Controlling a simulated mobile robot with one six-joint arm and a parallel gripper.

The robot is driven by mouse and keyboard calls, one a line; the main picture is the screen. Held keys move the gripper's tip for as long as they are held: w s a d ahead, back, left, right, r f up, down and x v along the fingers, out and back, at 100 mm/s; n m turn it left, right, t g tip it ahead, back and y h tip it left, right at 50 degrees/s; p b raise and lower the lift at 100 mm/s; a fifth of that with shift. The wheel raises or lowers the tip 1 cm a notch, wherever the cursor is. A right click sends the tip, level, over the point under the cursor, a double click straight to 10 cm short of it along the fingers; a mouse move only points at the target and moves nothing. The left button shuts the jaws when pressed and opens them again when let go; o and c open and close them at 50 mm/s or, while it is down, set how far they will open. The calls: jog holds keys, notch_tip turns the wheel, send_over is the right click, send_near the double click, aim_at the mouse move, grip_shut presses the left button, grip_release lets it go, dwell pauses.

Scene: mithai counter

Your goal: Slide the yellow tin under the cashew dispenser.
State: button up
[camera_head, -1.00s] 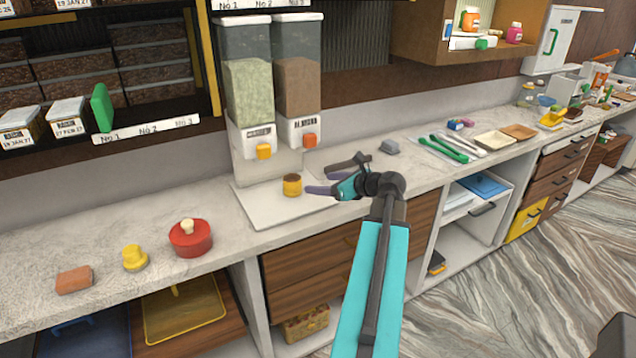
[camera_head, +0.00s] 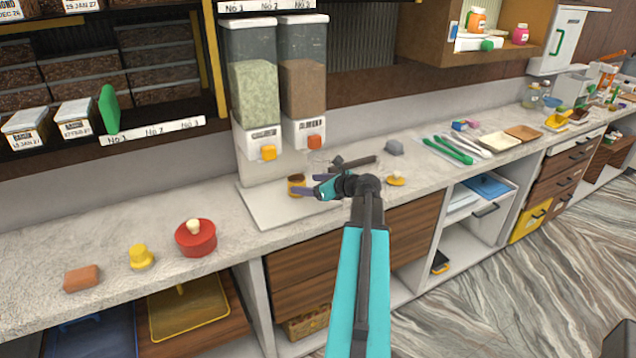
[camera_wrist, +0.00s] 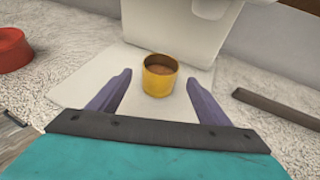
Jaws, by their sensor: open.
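The yellow tin (camera_head: 295,181) stands upright on the white base tray (camera_head: 262,211) below the dispensers. In the wrist view the tin (camera_wrist: 160,82) has a brown top or filling. Two clear dispensers stand behind: a left one with pale green contents (camera_head: 255,93) and an orange-yellow knob, and a right one with brown contents (camera_head: 303,85) and an orange-red knob. Their labels are too small to read, so I cannot tell which holds cashews.
A dark bar (camera_head: 355,162) lies right of the tin, near a grey block (camera_head: 394,147). A yellow-orange item (camera_head: 396,180) lies near the counter edge. A red lidded pot (camera_head: 196,239), yellow piece (camera_head: 140,257) and brown block (camera_head: 82,278) stand left. Counter between pot and tray is clear.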

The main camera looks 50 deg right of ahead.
aim_at(303, 183)
jog(key=shift+p+x, duration=0.5)
jog(key=shift+x, duration=2.25)
jog(key=c, duration=1.2)
